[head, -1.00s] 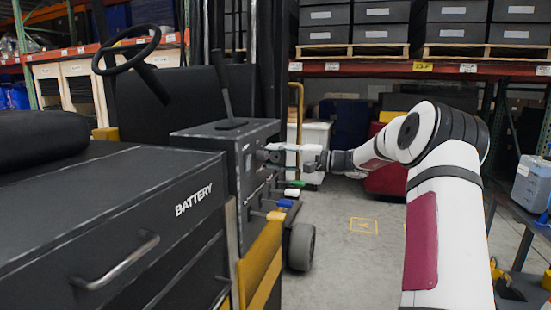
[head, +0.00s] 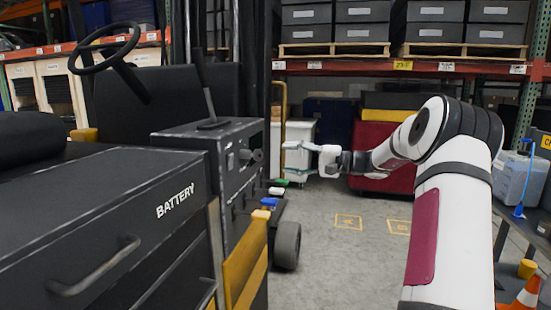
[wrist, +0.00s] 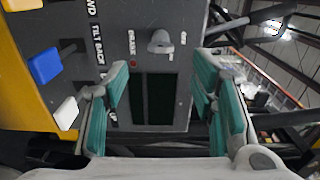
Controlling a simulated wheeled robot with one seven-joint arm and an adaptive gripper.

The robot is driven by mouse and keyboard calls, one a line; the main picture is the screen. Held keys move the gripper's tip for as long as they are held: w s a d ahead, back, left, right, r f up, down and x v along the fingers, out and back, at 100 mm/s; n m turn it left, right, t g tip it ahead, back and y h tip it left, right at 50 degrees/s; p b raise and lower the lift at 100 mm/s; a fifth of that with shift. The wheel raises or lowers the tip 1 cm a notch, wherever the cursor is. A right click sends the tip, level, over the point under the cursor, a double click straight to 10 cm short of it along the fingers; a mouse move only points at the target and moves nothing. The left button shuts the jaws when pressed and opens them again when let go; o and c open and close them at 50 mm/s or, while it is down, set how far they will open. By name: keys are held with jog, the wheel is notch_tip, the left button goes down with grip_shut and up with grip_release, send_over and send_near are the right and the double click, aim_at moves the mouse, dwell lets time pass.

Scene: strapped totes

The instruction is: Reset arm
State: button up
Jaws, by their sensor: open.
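My gripper (head: 287,160) is in the middle of the head view, at the end of my white arm. Its green-lined fingers are apart and hold nothing. In the wrist view, my gripper (wrist: 160,85) faces the dark control panel (wrist: 150,100) of the vehicle. A grey knob (wrist: 160,42) on that panel shows beyond the gap between the fingers. The same knob (head: 256,156) shows in the head view just left of the fingertips, with a small gap between.
A blue lever (wrist: 45,66) and a white lever (wrist: 66,113) are left of the fingers in the wrist view. The black battery cabinet (head: 120,225) fills the left of the head view. A red cart (head: 385,150) stands behind my arm. Floor (head: 345,265) is clear below it.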

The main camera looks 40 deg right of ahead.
jog(key=shift+v, duration=0.9)
jog(key=s+a+n+g, duration=0.1)
jog(key=a+n+g, duration=0.35)
jog(key=a, duration=1.25)
jog(key=s+a+f+n+g+h, duration=0.1)
jog(key=s+a+f+g+h, duration=0.15)
jog(key=s+a+g, duration=0.75)
jog(key=s+a+f+n+h, duration=0.1)
jog(key=s+a+h, duration=0.1)
jog(key=s+a, duration=0.45)
jog(key=s+a+f+n+h, duration=0.1)
jog(key=s+a+h, duration=0.25)
jog(key=s, duration=0.55)
jog(key=s+d+f+n+t+h, duration=0.1)
jog(key=s+d+f+h, duration=0.15)
jog(key=s, duration=0.45)
jog(key=s+d+f+n+h, duration=0.1)
jog(key=s+f+n, duration=0.15)
jog(key=s, duration=0.45)
notch_tip(320, 180, up, 19)
jog(key=t+p, duration=0.3)
jog(key=p, duration=1.4)
jog(key=shift+w+a+f+m, duration=0.15)
jog(key=shift+a+m, duration=0.1)
jog(key=shift+m, duration=0.15)
jog(key=shift+t+y, duration=0.25)
